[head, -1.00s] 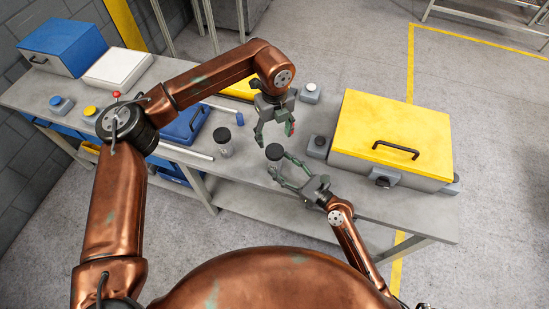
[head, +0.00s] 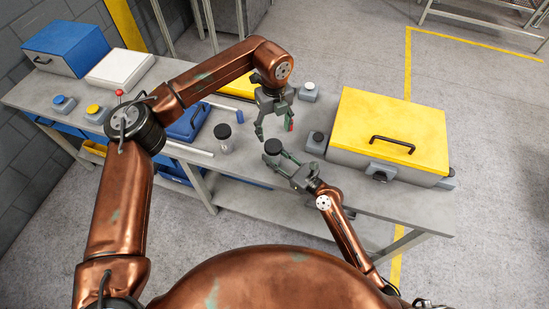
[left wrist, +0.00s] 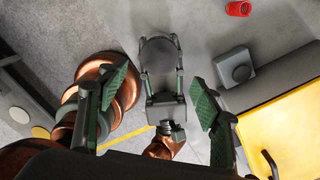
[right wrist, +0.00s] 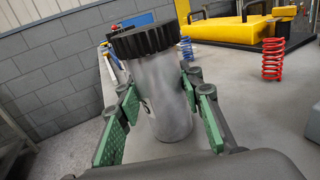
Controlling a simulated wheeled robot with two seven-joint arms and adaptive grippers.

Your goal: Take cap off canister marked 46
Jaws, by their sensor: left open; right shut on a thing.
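A metal canister (right wrist: 160,95) with a ridged black cap (right wrist: 143,40) is held between the fingers of my right gripper (right wrist: 160,110). Its cap shows from above in the left wrist view (left wrist: 159,52) and in the head view (head: 272,146). Only part of a dark mark shows on its side; no number is readable. My left gripper (head: 274,131) is open and empty, just above and beyond this cap in the head view, apart from it. A second canister (head: 224,146) with a black cap stands on the table to the left; its marking is unreadable.
A yellow-lidded case (head: 390,125) stands on the table (head: 350,192) at the right. Small button boxes (head: 308,92) stand near it. A red spring (right wrist: 272,60) and a blue spring (right wrist: 187,49) stand beyond the held canister. A blue case (head: 188,122) lies further left.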

